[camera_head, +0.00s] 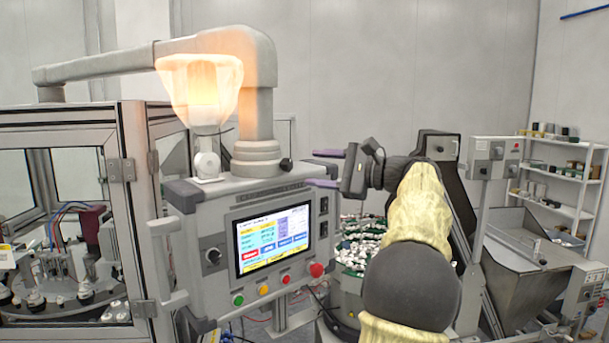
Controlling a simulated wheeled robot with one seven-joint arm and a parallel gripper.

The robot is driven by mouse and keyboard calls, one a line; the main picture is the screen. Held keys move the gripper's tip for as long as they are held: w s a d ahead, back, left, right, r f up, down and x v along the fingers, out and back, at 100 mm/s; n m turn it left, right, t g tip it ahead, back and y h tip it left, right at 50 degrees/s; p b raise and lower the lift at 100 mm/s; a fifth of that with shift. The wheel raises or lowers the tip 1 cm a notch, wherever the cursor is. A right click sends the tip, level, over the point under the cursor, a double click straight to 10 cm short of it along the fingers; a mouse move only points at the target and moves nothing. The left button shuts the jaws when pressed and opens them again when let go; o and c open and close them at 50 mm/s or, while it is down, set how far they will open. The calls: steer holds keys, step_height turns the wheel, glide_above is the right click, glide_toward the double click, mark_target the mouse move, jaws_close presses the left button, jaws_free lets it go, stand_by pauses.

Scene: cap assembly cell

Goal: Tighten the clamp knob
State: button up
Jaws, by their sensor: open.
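A small black knob (286,164) sticks out from the right side of the grey collar (257,160) at the foot of the bent support arm. I take it to be the clamp knob. My gripper (323,168) is to the right of the knob, at about the same height in the picture. Its two purple fingers point left, one above the other, with a wide empty gap between them. The knob is just left of the fingertips and apart from them. I cannot tell the difference in depth.
A glazed machine frame (135,190) is at left, a metal hopper (520,270) at right.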

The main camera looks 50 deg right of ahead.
steer(key=b+v, duration=0.2)
steer(key=v, duration=1)
steer(key=shift+w, duration=0.1)
